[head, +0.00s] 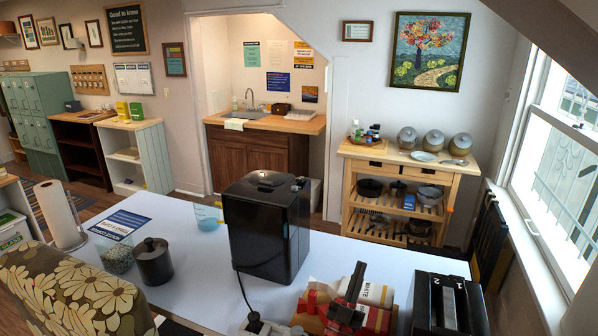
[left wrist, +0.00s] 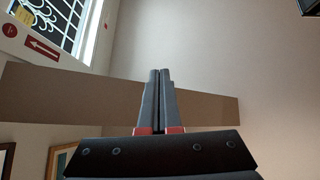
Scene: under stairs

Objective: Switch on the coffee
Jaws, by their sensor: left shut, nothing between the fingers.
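A black box-shaped machine (head: 268,228), which looks like the coffee maker, stands upright on the white table. I see its top and plain sides; no switch or light can be made out. Its black cord runs down to a black plug at a white socket block (head: 262,329) at the front edge. My left gripper (head: 358,268) is right of and nearer than the machine, apart from it in the picture, with its fingers pointing up. In the left wrist view its dark fingers (left wrist: 160,72) are shut together, empty, against wall and ceiling. My right gripper is not in view.
Packets, one marked WHITE (head: 372,290), lie beside my left gripper. A black slotted appliance (head: 448,303) stands to the right. A dark lidded pot (head: 153,262), a jar (head: 116,254) and a cup (head: 207,217) stand to the left. Bare tabletop lies behind the packets.

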